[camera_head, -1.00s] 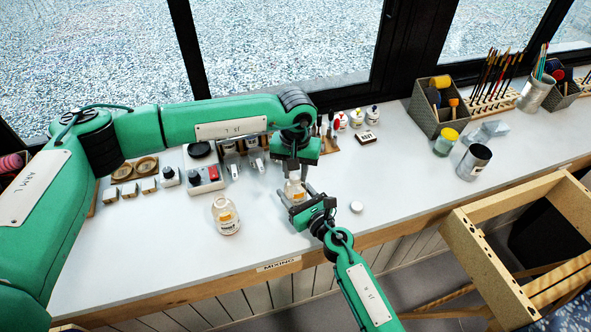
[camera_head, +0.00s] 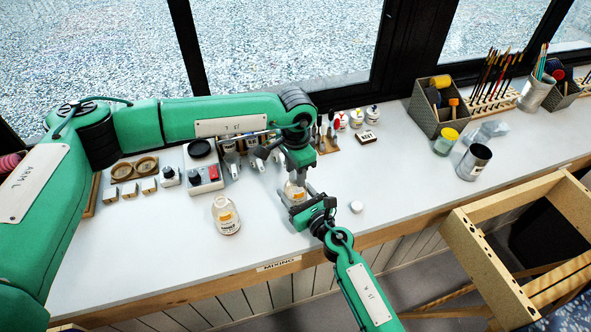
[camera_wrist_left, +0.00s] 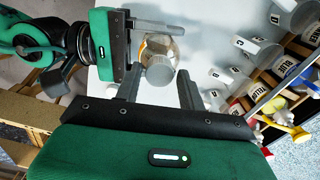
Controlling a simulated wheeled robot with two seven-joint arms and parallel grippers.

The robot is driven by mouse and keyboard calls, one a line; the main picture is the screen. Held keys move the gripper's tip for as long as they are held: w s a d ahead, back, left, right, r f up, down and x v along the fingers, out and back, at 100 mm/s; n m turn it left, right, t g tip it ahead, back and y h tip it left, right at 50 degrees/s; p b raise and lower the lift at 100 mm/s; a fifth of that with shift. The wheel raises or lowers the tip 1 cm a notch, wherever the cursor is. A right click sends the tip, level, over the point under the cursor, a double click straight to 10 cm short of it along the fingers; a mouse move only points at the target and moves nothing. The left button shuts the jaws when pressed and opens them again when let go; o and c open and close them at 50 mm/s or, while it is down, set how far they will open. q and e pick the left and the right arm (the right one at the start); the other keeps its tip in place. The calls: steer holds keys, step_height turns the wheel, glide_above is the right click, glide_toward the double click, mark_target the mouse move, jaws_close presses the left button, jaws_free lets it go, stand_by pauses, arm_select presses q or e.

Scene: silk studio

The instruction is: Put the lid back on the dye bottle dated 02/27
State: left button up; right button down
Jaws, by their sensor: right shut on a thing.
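A clear glass bottle with an orange-and-white label (camera_head: 295,191) stands near the table's front; it also shows in the left wrist view (camera_wrist_left: 162,50). My right gripper (camera_head: 302,200) is shut on this bottle from the front right. My left gripper (camera_head: 299,176) is directly above it, fingers pointing down. In the left wrist view my left gripper (camera_wrist_left: 159,88) is open, with the bottle's grey round top (camera_wrist_left: 160,77) seen between its fingertips. A second similar bottle (camera_head: 227,217) stands to the left. A small white lid (camera_head: 356,207) lies on the table to the right. The label dates are unreadable.
Behind are a device with a red knob (camera_head: 204,178), small labelled pots (camera_head: 357,118) and a rack of labelled containers (camera_wrist_left: 250,85). The table (camera_head: 400,175) around the white lid is clear.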

arm_select(q)
steer(key=shift+o, duration=0.7)
steer(key=shift+r, duration=2.25)
steer(key=shift+c, duration=0.3)
